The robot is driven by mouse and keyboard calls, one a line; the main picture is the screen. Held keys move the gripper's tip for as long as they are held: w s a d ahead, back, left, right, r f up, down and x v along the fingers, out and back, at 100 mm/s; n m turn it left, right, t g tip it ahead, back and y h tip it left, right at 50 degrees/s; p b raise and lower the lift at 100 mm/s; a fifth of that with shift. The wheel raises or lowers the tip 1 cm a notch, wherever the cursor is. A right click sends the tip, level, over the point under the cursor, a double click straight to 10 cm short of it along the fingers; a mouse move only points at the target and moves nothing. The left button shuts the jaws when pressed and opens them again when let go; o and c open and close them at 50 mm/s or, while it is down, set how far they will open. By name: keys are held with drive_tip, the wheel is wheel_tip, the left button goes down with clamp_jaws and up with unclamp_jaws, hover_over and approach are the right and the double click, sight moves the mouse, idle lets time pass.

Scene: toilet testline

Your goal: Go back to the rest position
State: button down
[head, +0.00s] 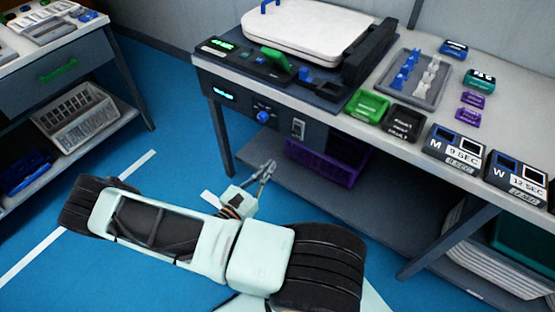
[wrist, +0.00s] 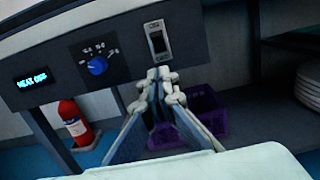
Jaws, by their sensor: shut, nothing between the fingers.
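My gripper (head: 268,168) shows in the head view in front of the test bench, below the level of its top. In the wrist view my gripper (wrist: 160,80) has its fingertips together with nothing between them. It points toward the dark bench front, just below a rocker switch (wrist: 157,40). I cannot tell whether it touches the panel. My arm stretches low across the middle of the head view.
The bench (head: 437,130) carries a white seat lid (head: 310,28), green bin (head: 367,105), black bin (head: 405,122) and a tray (head: 437,88). A blue knob (wrist: 97,65) and purple crate (wrist: 200,110) are near my gripper. A fire extinguisher (wrist: 72,122) stands left. Blue floor is open.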

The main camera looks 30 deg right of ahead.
drive_tip(key=shift+s+a+r, duration=0.15)
drive_tip(key=shift+s+a, duration=0.05)
drive_tip(key=shift+a, duration=0.35)
